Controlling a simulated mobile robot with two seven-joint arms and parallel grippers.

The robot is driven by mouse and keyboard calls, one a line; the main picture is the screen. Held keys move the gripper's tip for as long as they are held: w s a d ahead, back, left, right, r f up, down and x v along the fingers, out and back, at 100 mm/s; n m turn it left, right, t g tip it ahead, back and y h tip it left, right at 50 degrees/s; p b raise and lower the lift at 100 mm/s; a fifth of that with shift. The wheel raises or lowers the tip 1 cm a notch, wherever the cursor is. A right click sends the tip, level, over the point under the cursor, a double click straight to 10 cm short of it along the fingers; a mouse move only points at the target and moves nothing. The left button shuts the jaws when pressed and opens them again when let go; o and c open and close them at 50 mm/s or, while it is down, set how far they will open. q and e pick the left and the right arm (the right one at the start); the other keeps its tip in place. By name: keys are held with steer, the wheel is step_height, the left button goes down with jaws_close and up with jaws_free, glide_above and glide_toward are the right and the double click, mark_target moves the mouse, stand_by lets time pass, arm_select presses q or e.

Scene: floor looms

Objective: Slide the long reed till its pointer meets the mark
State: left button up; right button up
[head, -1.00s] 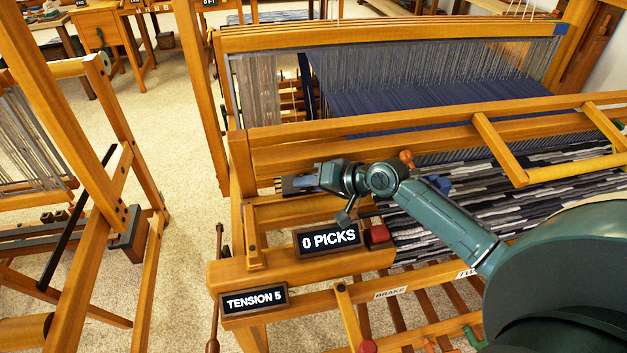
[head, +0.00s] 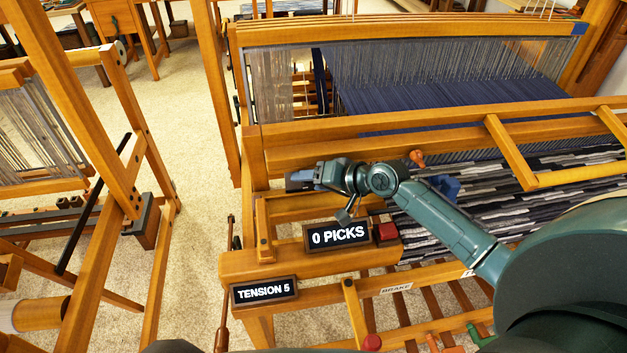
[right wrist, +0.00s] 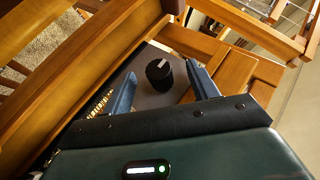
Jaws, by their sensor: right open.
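My right gripper (head: 292,181) is at the left end of the loom's beater, pointing left. In the right wrist view its two blue-grey fingers are open, with a black knob (right wrist: 159,73) bearing a pale line showing between them. The knob stands on a dark plate with brass-coloured marks (right wrist: 98,103) along one edge; I cannot tell how close the fingers are to it. A dark toothed strip, seemingly the reed (head: 468,156), runs below the beater's wooden rail (head: 400,117), partly hidden by my arm. The pointer and its mark cannot be made out. My left gripper is out of view.
Striped cloth (head: 440,220) lies under my arm. Another loom (head: 75,150) stands left, with carpeted floor between.

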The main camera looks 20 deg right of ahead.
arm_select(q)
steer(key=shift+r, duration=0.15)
arm_select(e)
steer(key=shift+s+d+r+p, duration=0.2)
steer(key=shift+s+r+p, duration=0.1)
steer(key=shift+p, duration=0.15)
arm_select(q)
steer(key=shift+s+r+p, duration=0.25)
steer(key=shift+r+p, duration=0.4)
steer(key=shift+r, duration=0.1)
arm_select(e)
steer(key=v, duration=0.6)
steer(key=shift+s, duration=0.1)
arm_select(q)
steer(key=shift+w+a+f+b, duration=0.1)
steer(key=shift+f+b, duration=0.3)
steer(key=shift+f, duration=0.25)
arm_select(e)
steer(key=v, duration=1.3)
